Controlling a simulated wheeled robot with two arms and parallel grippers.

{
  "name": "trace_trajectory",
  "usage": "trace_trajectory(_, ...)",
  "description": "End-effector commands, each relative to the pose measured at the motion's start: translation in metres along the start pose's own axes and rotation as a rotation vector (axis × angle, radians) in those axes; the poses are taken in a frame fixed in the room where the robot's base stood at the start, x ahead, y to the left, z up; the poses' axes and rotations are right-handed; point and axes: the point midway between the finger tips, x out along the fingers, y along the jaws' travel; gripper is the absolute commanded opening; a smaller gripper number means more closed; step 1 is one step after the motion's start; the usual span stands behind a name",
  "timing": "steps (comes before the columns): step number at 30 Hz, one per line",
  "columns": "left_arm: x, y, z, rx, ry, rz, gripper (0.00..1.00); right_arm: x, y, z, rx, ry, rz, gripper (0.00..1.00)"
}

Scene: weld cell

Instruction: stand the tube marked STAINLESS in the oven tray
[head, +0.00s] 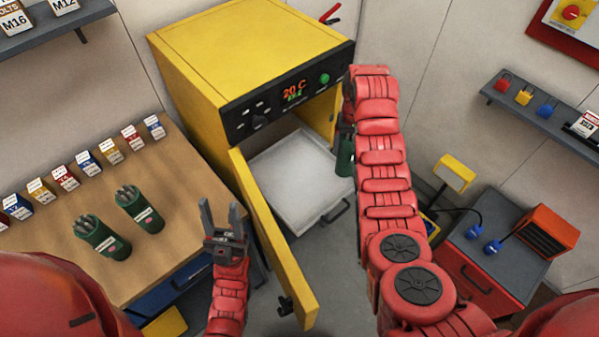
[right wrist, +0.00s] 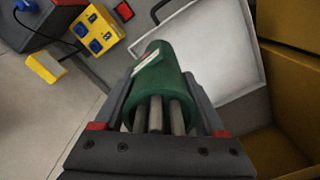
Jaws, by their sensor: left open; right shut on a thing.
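The oven tray (head: 285,180) is a pale, shallow square tray with a dark handle, pulled out at the yellow oven's opening. It looks empty. My right gripper (right wrist: 165,78) is shut on a green tube (right wrist: 158,95) with grey rods in its open end. The tube's white label is unreadable here. In the head view this tube (head: 345,158) shows beside my right arm at the tray's right side, and the arm hides most of the gripper. I cannot tell whether it touches the tray (right wrist: 225,45). My left gripper (head: 221,213) is open and empty, left of the oven door.
The yellow oven door (head: 273,240) stands open between bench and tray. A red cart (head: 490,260) is at right.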

Motion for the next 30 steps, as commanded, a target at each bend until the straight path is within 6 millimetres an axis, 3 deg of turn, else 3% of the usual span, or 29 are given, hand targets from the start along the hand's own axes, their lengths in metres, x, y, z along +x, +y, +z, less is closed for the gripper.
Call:
trace_trajectory(1, 0.011, -0.001, -0.002, 0.0, 0.0, 0.0, 0.5, 0.001, -0.007, 0.005, -0.006, 0.002, 0.0, 0.0)
trace_trajectory(4, 0.018, -0.001, -0.003, 0.0, 0.0, 0.0, 0.5, 0.013, -0.019, 0.016, -0.01, 0.005, -0.004, 0.0)
trace_trajectory(17, 0.034, -0.002, -0.006, 0.0, 0.0, 0.0, 0.5, 0.033, -0.046, 0.044, -0.01, 0.001, -0.005, 0.0)
trace_trajectory(30, 0.073, -0.004, -0.012, 0.0, 0.0, 0.0, 0.5, 0.06, -0.102, 0.124, 0.054, 0.002, -0.002, 0.0)
